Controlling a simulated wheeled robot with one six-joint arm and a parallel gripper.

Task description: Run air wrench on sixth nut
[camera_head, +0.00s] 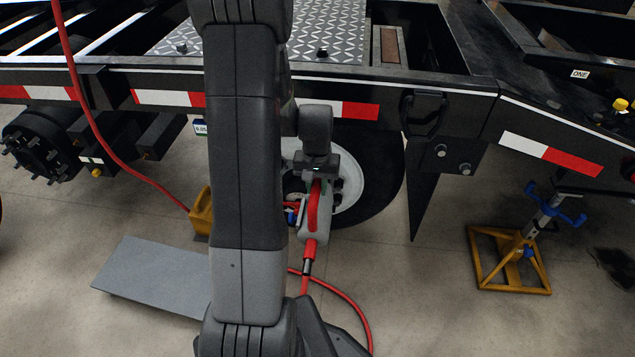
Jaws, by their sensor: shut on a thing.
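My gripper (316,170) is shut on the air wrench (315,222), a grey and red tool with a red hose running from its lower end. The wrench is in front of the wheel (376,177), which has a white rim and a black tyre under the trailer frame. The front of the wrench points left toward the hub, with a blue part near it. My arm covers the left part of the wheel. A few dark nuts (337,184) show near the hub. I cannot tell whether the wrench's socket sits on a nut.
The black trailer frame (455,105) with red and white strips runs above the wheel. A yellow block (202,212) and a grey plate (150,275) are at left. A bare studded hub (38,145) is far left. A yellow jack stand (515,258) stands right. Red hose crosses the floor.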

